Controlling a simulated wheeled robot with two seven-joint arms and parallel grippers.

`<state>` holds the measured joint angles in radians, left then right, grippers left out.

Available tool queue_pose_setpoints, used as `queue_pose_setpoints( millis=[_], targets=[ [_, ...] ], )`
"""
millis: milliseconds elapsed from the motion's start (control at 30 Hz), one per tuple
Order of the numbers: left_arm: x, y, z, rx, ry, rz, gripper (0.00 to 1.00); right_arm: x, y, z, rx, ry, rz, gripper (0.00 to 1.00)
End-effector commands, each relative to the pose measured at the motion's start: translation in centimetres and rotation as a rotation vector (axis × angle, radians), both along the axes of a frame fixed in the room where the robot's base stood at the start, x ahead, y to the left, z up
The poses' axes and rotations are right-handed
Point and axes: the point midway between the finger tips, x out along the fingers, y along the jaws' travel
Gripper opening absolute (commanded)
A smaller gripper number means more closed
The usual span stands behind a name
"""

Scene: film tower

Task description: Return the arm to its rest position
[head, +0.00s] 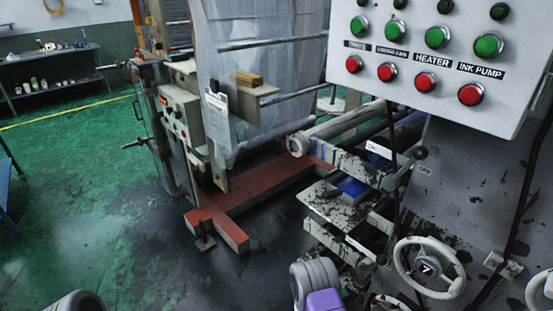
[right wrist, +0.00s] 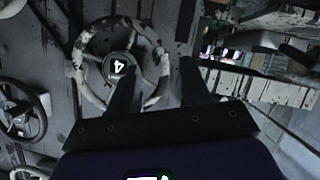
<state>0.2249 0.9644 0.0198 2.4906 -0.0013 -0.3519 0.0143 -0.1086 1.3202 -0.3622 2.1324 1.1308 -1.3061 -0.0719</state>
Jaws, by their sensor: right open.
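My right gripper (right wrist: 157,78) shows in the right wrist view as two dark fingers spread apart, with nothing between them but the machine behind. A worn pale handwheel (right wrist: 75,68) with a number on its hub lies beyond the fingers, partly covered by them; I cannot tell whether they touch it. In the head view, a grey and purple part of my right arm (head: 318,285) rises from the bottom edge, left of a handwheel (head: 402,270) marked 7. The right gripper itself does not show there. Only a grey piece of my left arm (head: 78,303) shows; its gripper is out of view.
A control panel (head: 410,75) with green and red buttons overhangs at upper right. Rollers and brackets (head: 345,165) stand close beyond my right arm. A red base frame (head: 270,190) lies on the floor. The green floor (head: 70,190) at left is mostly clear.

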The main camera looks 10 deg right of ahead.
Motion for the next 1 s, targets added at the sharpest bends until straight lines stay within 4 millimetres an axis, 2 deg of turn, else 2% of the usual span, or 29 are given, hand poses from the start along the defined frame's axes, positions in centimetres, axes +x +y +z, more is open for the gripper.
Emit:
queue_pose_setpoints(
  millis=[133, 233, 333, 400, 500, 600, 733, 833, 1000],
  targets=[
    [0.0, 0.0, 0.6, 0.0, 0.0, 0.0, 0.43, -0.2, 1.3, -1.2, 0.128, 0.039, 0.034, 0.47],
    [0.0, 0.0, 1.4, 0.0, 0.0, 0.0, 0.43, -0.6, 4.5, -2.8, 0.341, 0.109, 0.104, 0.47],
    [0.0, 0.0, 2.3, 0.0, 0.0, 0.0, 0.43, -1.8, 9.5, -3.8, 0.608, 0.209, 0.211, 0.47],
    [0.0, 0.0, 2.9, 0.0, 0.0, 0.0, 0.43, -3.0, 13.4, -3.5, 0.784, 0.286, 0.298, 0.47],
    [0.0, 0.0, 3.7, 0.0, 0.0, 0.0, 0.43, -5.2, 18.4, -2.0, 0.991, 0.398, 0.432, 0.47],
    [0.0, 0.0, 4.2, 0.0, 0.0, 0.0, 0.43, -7.5, 21.8, 0.0, 1.134, 0.499, 0.551, 0.47],
    [0.0, 0.0, 4.6, 0.0, 0.0, 0.0, 0.43, -9.7, 24.3, 2.0, 1.231, 0.591, 0.664, 0.47],
    [0.0, 0.0, 4.7, 0.0, 0.0, 0.0, 0.43, -10.5, 25.0, 2.6, 1.259, 0.626, 0.702, 0.47],
    [0.0, 0.0, 4.6, 0.0, 0.0, 0.0, 0.43, -10.7, 25.1, 2.6, 1.264, 0.633, 0.713, 0.47]
  ],
)
